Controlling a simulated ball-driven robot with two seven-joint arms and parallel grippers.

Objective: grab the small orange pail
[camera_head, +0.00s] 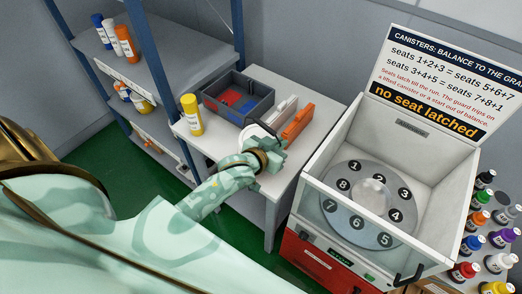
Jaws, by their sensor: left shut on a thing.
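No pail shape can be made out clearly in the head view. An orange upright piece (299,121) stands on the grey table, beside a white upright piece (283,110). My left gripper (273,141) is over the table, just left of the orange piece. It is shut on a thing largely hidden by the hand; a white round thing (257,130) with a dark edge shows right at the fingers. I cannot tell if the orange piece touches the gripper. My right gripper is out of view.
A grey bin (261,109) with red and blue contents and a yellow canister (192,115) share the table (321,93). A white-walled machine with a numbered rotor (372,211) stands right, its sign reading "no seat latched". Several bottles stand far right; a shelf (153,60) is left.

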